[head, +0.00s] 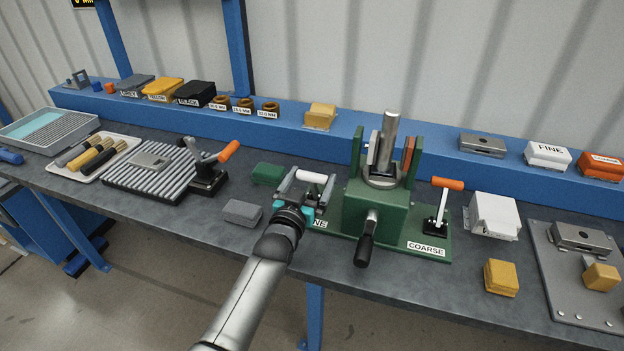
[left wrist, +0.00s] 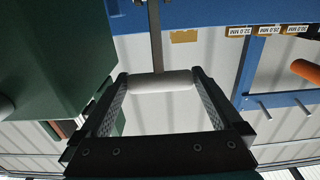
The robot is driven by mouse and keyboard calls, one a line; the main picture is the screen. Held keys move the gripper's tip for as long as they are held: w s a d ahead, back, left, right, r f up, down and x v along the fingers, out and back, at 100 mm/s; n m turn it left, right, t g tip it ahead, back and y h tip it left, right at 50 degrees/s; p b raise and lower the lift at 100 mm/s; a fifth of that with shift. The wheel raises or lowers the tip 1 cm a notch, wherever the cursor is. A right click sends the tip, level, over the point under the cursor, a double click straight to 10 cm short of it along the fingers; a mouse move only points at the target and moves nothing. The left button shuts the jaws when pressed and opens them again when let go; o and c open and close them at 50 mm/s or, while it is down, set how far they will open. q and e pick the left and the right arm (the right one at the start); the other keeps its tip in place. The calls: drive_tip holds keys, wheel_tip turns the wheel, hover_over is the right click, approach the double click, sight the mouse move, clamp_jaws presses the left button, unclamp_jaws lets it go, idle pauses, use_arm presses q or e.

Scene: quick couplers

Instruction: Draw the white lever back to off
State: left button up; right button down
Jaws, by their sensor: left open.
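The white lever grip (head: 312,177) stands at the left side of the green machine (head: 377,208), above a label partly hidden by my gripper. My left gripper (head: 305,180) is open at this lever, its fingers reaching to the grip. In the left wrist view the white grip (left wrist: 162,82) lies crosswise between the fingertips of my left gripper (left wrist: 160,84), with its grey rod (left wrist: 155,35) beyond. I cannot tell whether the fingers touch it. The lever's base is hidden behind my gripper. My right gripper is not in view.
An orange-gripped lever (head: 447,184) stands on the machine's right side by the COARSE label (head: 426,248). A black-handled crank (head: 365,245) juts forward. A grey block (head: 242,212) and a green block (head: 267,173) lie close left of my gripper.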

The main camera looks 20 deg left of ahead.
use_arm(q)
drive_tip(key=shift+w, duration=0.4)
clamp_jaws()
idle(0.7)
